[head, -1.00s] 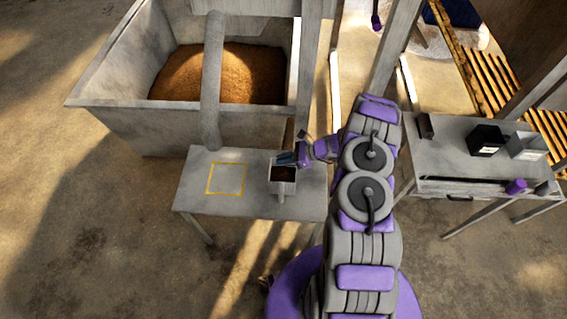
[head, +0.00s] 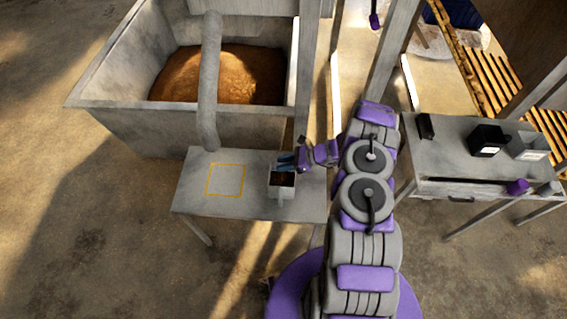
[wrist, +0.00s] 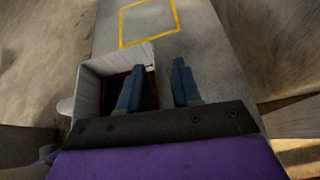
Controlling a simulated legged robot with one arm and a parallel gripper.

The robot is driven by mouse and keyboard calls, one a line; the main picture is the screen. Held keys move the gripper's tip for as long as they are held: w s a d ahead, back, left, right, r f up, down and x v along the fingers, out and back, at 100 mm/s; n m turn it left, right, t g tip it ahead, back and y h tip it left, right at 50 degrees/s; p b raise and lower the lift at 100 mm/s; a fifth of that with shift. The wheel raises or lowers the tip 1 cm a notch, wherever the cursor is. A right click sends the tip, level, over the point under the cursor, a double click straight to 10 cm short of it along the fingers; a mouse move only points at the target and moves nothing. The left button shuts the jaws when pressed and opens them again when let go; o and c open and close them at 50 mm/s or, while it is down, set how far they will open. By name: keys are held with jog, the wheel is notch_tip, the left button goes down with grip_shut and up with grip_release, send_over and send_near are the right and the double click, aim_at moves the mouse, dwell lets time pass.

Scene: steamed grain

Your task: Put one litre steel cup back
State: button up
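A pale grey, square-mouthed cup (head: 283,190) with a handle stands upright on the small table (head: 240,206), to the right of a yellow square outline (head: 226,181). It looks like the steel cup; brown material shows inside. In the wrist view the cup (wrist: 90,82) is at the left, its handle pointing left. My gripper (head: 287,161) is at the cup's far rim. In the wrist view my gripper (wrist: 157,88) has its blue fingers apart, one over the cup's mouth and one outside its wall, with a gap visible. The lower fingertip contact is unclear.
A large trough of brown grain (head: 217,75) stands behind the small table, with a grey pipe (head: 210,80) in front of it. A second table (head: 440,158) at right holds black and grey boxes and a purple item (head: 517,187). The yellow square is empty.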

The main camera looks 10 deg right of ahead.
jog(key=p+v, duration=0.3)
jog(key=v, duration=0.9)
jog(key=s+a+r+n+g, duration=0.1)
jog(key=a+r+n+g, duration=0.1)
jog(key=a+r+n, duration=0.45)
jog(key=a+r+n+g, duration=0.1)
jog(key=a+r+g, duration=0.15)
jog(key=r, duration=0.75)
jog(key=s+a+r+n+g+h, duration=0.25)
jog(key=s+a+r+n, duration=0.45)
jog(key=r, duration=0.5)
jog(key=s+r+n+h, duration=0.2)
jog(key=s+r, duration=0.2)
jog(key=s, duration=0.3)
jog(key=s+r+n+h, duration=0.2)
jog(key=s+r+h, duration=0.15)
jog(key=s, duration=0.35)
jog(key=s+d+r+n+h, duration=0.1)
jog(key=s+d+n+h, duration=0.1)
jog(key=s, duration=0.5)
jog(key=s+d+r+n+t+h, duration=0.1)
jog(key=s+d+r+n, duration=0.1)
jog(key=s, duration=0.5)
jog(key=shift+d+t+h, duration=0.3)
jog(key=shift+d+h, duration=0.1)
jog(key=shift+d, duration=0.1)
